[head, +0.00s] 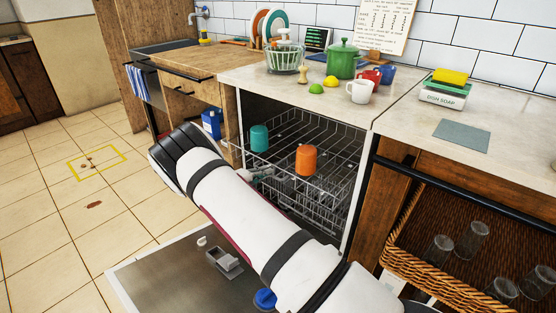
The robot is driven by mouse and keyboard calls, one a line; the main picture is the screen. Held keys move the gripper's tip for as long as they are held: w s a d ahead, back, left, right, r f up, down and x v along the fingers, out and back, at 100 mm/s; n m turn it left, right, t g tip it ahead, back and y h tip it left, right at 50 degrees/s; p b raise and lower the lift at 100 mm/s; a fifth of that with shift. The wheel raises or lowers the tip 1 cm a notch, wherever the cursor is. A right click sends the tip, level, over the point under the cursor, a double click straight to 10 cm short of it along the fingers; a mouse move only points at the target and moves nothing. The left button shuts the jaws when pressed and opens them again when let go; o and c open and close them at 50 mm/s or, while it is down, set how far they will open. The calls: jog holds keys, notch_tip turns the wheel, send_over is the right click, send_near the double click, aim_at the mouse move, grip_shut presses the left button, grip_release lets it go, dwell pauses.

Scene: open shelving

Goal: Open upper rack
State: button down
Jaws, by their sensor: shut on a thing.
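The dishwasher stands open under the counter, its door (165,270) folded down flat. The wire upper rack (335,152) sits inside the dishwasher, its front edge near the opening. A teal cup (259,138) and an orange cup (306,160) stand in it. My gripper (262,174) shows only in part behind my white arm, at the front of the upper rack near the teal cup. It is shut on the rack's front edge; the fingertips are small and partly hidden. My arm covers much of the lower part of the dishwasher.
The counter above holds a green pot (343,60), a white mug (360,91) and a glass-like basket (285,58). A wicker basket (408,258) with several glasses is at right. A blue box (211,123) stands left of the opening.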

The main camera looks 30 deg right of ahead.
jog(key=f+v, duration=0.2)
jog(key=v, duration=0.9)
jog(key=a+f+p+v, duration=0.1)
jog(key=f+v, duration=0.1)
jog(key=v, duration=0.8)
jog(key=shift+s+a+f, duration=0.25)
jog(key=shift+a, duration=0.1)
jog(key=c, duration=1.8)
grip_release()
jog(key=shift+o, duration=0.2)
jog(key=v, duration=1.2)
jog(key=shift+f, duration=0.1)
